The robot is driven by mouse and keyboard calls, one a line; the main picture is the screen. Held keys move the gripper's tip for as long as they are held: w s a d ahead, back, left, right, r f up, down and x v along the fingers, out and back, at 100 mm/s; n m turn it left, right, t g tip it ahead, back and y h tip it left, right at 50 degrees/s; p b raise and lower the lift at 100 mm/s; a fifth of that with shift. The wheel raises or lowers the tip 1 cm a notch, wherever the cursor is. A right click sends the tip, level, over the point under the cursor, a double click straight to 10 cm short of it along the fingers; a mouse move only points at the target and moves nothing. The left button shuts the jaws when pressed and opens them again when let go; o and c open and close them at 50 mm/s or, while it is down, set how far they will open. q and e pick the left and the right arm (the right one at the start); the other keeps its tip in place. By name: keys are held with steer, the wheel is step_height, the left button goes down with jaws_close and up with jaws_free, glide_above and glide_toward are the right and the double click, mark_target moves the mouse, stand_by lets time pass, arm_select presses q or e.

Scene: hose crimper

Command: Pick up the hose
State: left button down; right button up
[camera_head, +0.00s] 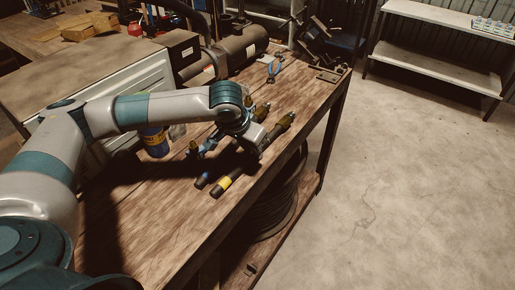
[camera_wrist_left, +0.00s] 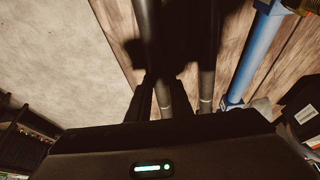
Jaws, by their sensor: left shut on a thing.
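A dark hose (camera_head: 232,178) with a yellow band lies along the wooden workbench near its right edge, with a brass-coloured far end. My left gripper (camera_head: 258,152) reaches down over its middle and is shut on it. In the left wrist view the hose (camera_wrist_left: 161,92) runs between the two dark fingers (camera_wrist_left: 162,98). A second dark hose (camera_wrist_left: 206,85) lies beside it, outside the fingers; its near end (camera_head: 202,181) shows in the head view. I cannot tell whether the held hose is clear of the bench. My right gripper is not in view.
A blue tool (camera_wrist_left: 250,55) lies beside the hoses. A blue-and-yellow can (camera_head: 154,143) and a large pale machine (camera_head: 110,85) stand on the workbench (camera_head: 165,225). A coil (camera_head: 275,210) sits below the bench. Open floor and a metal shelf (camera_head: 435,65) are to the right.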

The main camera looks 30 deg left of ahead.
arm_select(q)
steer(key=shift+r, duration=0.1)
steer(key=shift+r, duration=0.45)
step_height(320, 180, up, 4)
steer(key=shift+w+f+p, duration=0.1)
steer(key=shift+f+p, duration=0.15)
steer(key=shift+p, duration=0.2)
steer(key=w+d+r+b, duration=0.1)
steer(key=w+d+r, duration=0.5)
steer(key=w+d, duration=0.1)
steer(key=shift+w+d+r, duration=0.25)
steer(key=shift+w+d, duration=0.1)
steer(key=shift+d, duration=0.5)
